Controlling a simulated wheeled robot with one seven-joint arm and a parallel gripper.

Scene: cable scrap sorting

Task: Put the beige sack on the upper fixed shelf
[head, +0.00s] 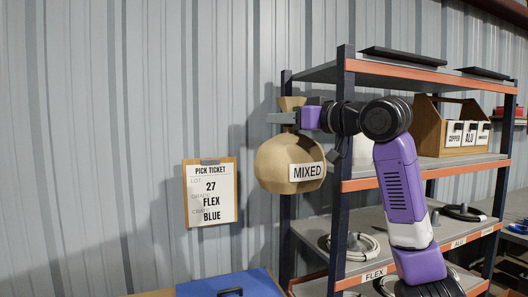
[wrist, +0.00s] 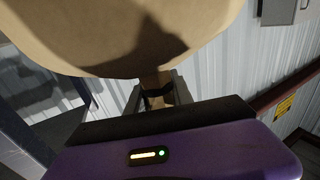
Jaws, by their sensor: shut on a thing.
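The beige sack (head: 284,165) hangs in the air in the head view, with a "MIXED" label on its front. My gripper (head: 284,118) is shut on its tied neck. The sack is left of the shelf rack's front post, beside the rack and in front of the metal wall. In the wrist view the sack (wrist: 130,35) fills the top, and the fingers (wrist: 157,90) close around its narrow neck. The upper fixed shelf (head: 440,165) has an orange front edge and lies to the right, partly hidden by my arm.
A wooden box (head: 430,128) with labelled sections stands on the upper shelf at right. A pale object is partly hidden behind my arm. The top board (head: 410,72) carries dark flat bars. Lower shelves hold cable coils (head: 355,245). A pick ticket (head: 211,193) hangs on the wall.

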